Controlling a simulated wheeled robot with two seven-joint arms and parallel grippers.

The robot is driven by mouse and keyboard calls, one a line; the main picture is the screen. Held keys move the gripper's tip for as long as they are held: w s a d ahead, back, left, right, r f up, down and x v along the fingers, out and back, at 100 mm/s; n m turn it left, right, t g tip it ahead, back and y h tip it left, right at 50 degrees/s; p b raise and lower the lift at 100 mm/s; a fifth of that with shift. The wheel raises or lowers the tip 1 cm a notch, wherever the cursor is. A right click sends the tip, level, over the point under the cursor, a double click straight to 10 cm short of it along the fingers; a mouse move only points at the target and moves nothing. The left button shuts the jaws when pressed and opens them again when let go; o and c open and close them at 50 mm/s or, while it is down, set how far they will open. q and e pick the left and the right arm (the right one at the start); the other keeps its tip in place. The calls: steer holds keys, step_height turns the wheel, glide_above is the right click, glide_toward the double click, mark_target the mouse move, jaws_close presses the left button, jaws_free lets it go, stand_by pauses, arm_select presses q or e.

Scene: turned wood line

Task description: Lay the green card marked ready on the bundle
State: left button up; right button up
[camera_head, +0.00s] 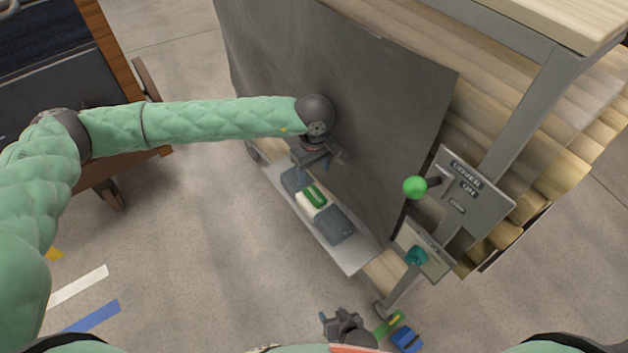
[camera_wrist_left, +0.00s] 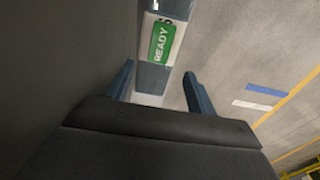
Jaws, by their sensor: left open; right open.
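The green card (camera_head: 315,195) reads READY in the left wrist view (camera_wrist_left: 162,43). It lies on the white middle band of the bundle (camera_head: 335,226), a grey-blue roll on a pale shelf beside a large dark panel. The bundle also shows in the left wrist view (camera_wrist_left: 150,78). My left gripper (camera_head: 321,168) is just above the card, with its fingers spread and nothing between them. In the left wrist view the card lies beyond the fingertips (camera_wrist_left: 159,68), apart from them. My right gripper (camera_head: 338,318) is open and empty, low at the bottom edge.
A panel with a green-knobbed lever (camera_head: 414,187) and a teal knob (camera_head: 416,256) stands to the right. Stacked wood (camera_head: 540,150) is behind the dark panel (camera_head: 370,110). A green strip (camera_head: 388,325) and a blue object (camera_head: 407,339) lie near my right gripper. The left floor is open.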

arm_select(q)
step_height(320, 180, up, 2)
steer(key=shift+r, duration=0.25)
arm_select(e)
steer(key=shift+w, duration=0.3)
steer(key=shift+r, duration=0.1)
